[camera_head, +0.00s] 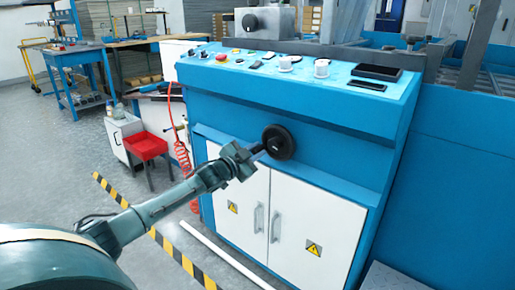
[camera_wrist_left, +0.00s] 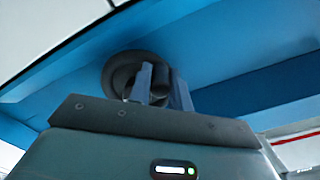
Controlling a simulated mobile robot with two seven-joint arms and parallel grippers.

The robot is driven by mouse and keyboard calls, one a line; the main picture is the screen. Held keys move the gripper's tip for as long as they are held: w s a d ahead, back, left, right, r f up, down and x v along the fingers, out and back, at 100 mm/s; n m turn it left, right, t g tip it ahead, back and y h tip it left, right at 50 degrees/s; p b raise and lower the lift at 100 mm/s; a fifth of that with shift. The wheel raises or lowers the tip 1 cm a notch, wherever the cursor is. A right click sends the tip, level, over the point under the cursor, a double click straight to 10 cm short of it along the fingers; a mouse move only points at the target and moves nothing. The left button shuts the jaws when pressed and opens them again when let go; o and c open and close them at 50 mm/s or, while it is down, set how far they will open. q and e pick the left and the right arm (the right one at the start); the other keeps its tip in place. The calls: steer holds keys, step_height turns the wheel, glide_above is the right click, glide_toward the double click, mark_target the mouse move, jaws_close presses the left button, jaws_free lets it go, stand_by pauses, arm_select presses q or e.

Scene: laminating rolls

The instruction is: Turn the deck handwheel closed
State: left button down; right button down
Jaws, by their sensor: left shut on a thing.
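The deck handwheel (camera_head: 279,142) is a black round wheel on the front of the blue machine, above its white cabinet doors. My left gripper (camera_head: 258,152) reaches it from the left, with its fingers at the wheel's left side. In the left wrist view the handwheel (camera_wrist_left: 122,70) shows as a dark ring behind the fingers. There the left gripper (camera_wrist_left: 160,85) is shut on a dark part of the wheel, partly hidden between the fingers. How far the wheel is turned cannot be told. My right gripper is not in view.
The blue machine's top panel (camera_head: 300,68) carries buttons, knobs and a dark screen. White cabinet doors (camera_head: 285,215) with handles are below the wheel. A red bin (camera_head: 146,146) and a red coiled hose (camera_head: 183,157) are at left. Yellow-black tape (camera_head: 168,245) marks the floor.

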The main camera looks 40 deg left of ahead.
mark_target(264, 131)
arm_select(q)
steer(key=shift+a+r+m+p, duration=0.2)
steer(key=shift+r+m+p, duration=0.45)
steer(key=shift+m, duration=0.35)
steer(key=shift+r+m, duration=0.2)
steer(key=shift+m, duration=0.3)
steer(key=r+m+p, duration=0.1)
steer(key=m, duration=0.1)
steer(key=shift+a+r+m+p, duration=0.1)
steer(key=shift+a+m+p, duration=0.05)
steer(key=shift+m+p, duration=0.2)
steer(key=r+m+p, duration=0.1)
steer(key=m, duration=0.2)
steer(key=shift+r, duration=0.2)
steer(key=shift+d+r+m+p, duration=0.2)
steer(key=shift+r+m+p, duration=0.1)
steer(key=shift+m, duration=0.4)
steer(key=shift+d+r+m+p, duration=0.15)
steer(key=shift+d+m+p, duration=0.1)
steer(key=shift+m, duration=0.4)
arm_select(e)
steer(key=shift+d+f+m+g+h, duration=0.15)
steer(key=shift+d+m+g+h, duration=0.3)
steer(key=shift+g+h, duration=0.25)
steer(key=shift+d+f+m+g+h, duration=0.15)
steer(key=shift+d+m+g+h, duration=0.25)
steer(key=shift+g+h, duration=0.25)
